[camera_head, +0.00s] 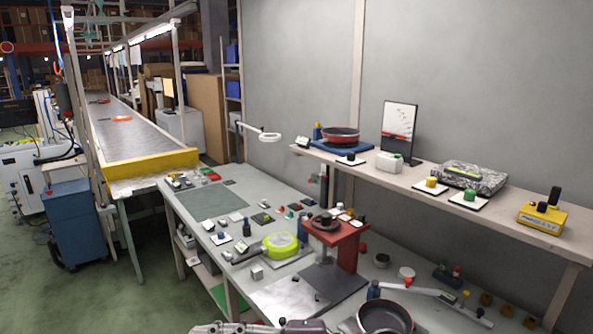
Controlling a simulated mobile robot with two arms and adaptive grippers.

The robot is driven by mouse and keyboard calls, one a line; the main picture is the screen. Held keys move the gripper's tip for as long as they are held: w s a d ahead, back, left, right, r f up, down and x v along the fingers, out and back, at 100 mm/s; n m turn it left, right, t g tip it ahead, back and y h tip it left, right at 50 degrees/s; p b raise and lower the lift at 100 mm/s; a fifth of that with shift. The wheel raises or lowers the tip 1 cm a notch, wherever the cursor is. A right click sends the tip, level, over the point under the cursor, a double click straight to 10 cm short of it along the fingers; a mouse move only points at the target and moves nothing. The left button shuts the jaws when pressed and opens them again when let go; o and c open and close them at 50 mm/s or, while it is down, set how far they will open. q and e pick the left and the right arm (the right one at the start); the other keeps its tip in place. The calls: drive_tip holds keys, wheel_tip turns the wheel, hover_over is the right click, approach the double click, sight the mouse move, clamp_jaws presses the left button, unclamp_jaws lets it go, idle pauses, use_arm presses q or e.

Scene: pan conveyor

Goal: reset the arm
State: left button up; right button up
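A grey and dark piece of my own arm or gripper (262,328) shows at the very bottom edge, left of the black pan. Its lighter jointed end points left and its darker body lies to the right, so it looks like my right gripper. The frame cuts it off, and its opening is hidden. I see nothing held in it. My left gripper is not in view. A black frying pan (385,317) lies at the bottom of the workbench, right of my arm. A red pan (341,134) sits on a blue base on the upper shelf.
The shelf (470,215) above carries boxes, knobs and a yellow device (541,217). A conveyor (140,142) with orange pans runs back left. A blue cabinet (75,220) stands left; the green floor before it is clear.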

drive_tip(key=w+d+r+m+t+y, duration=0.35)
drive_tip(key=r+m+t, duration=0.2)
drive_tip(key=r, duration=0.25)
drive_tip(key=w+d+m+t+h, duration=0.75)
drive_tip(key=d+m+t, duration=0.45)
drive_tip(key=t, duration=0.2)
drive_tip(key=d+f+m+g+h, duration=0.4)
drive_tip(key=d+f+m+h, duration=0.6)
drive_tip(key=d+f+h, duration=0.65)
drive_tip(key=s+d+f+g+y, duration=0.15)
drive_tip(key=s+f+g, duration=0.45)
drive_tip(key=s+f, duration=0.6)
drive_tip(key=s+f+g+y, duration=0.2)
drive_tip(key=s+f+g, duration=0.5)
drive_tip(key=s+f, duration=0.75)
drive_tip(key=f, duration=1)
drive_tip(key=s+f, duration=0.2)
drive_tip(key=f, duration=0.9)
drive_tip(key=s+d+f+g, duration=0.2)
drive_tip(key=s+d+f, duration=0.1)
drive_tip(key=s+f, duration=1.4)
drive_tip(key=shift+n+h+b, duration=0.3)
drive_tip(key=shift+n+b, duration=0.05)
drive_tip(key=shift+n, duration=0.1)
